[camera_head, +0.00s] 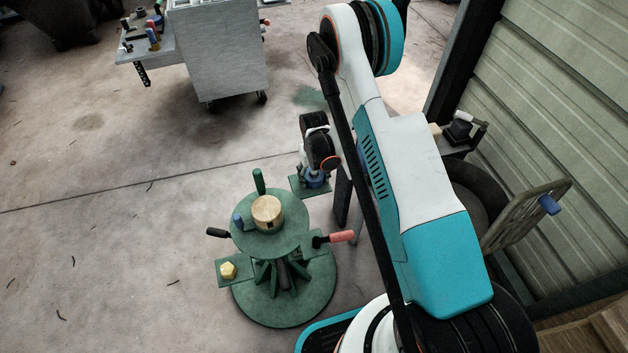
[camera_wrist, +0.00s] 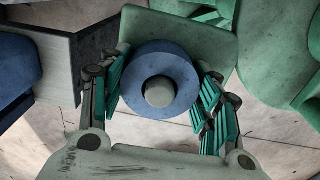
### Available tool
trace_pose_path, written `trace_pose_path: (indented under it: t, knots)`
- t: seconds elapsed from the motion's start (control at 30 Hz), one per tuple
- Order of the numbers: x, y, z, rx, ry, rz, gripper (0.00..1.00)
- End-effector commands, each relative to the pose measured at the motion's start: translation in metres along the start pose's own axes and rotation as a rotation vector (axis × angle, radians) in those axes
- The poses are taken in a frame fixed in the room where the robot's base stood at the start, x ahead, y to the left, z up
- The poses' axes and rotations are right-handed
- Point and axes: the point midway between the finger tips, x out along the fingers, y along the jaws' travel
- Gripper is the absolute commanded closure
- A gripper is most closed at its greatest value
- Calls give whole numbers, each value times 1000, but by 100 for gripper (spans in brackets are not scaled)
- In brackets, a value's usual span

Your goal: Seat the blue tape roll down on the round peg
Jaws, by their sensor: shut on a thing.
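The blue tape roll (camera_wrist: 139,96) lies flat between the teal fingers of my gripper (camera_wrist: 166,92) in the wrist view. My gripper is shut on the roll from both sides. The grey round peg (camera_wrist: 159,92) shows inside the roll's hole, so the roll is around the peg. I cannot tell how far down it sits. A green plate (camera_wrist: 212,44) is below them. In the head view, my gripper (camera_head: 317,166) is over the small green side plate (camera_head: 296,187) of the caddy, with the blue roll (camera_head: 316,181) partly hidden under it.
The round green caddy (camera_head: 290,306) bears a tan roll (camera_head: 268,212), a small blue item (camera_head: 238,222), several handles and a yellow piece (camera_head: 228,271). A grey wheeled cabinet (camera_head: 218,50) stands at the back. The floor on the left is clear. A ribbed wall closes off the right.

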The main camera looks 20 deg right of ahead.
Motion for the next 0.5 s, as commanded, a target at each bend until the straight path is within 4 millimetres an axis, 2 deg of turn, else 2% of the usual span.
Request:
trace_pose_path:
  t: [0.1, 0.13, 0.2, 0.23, 0.5]
  knots:
    - [0, 0, 0, 0, 0, 0, 90]
    - [0, 0, 0, 0, 0, 0, 38]
    - [0, 0, 0, 0, 0, 0, 22]
    - [0, 0, 0, 0, 0, 0, 19]
    - [0, 0, 0, 0, 0, 0, 19]
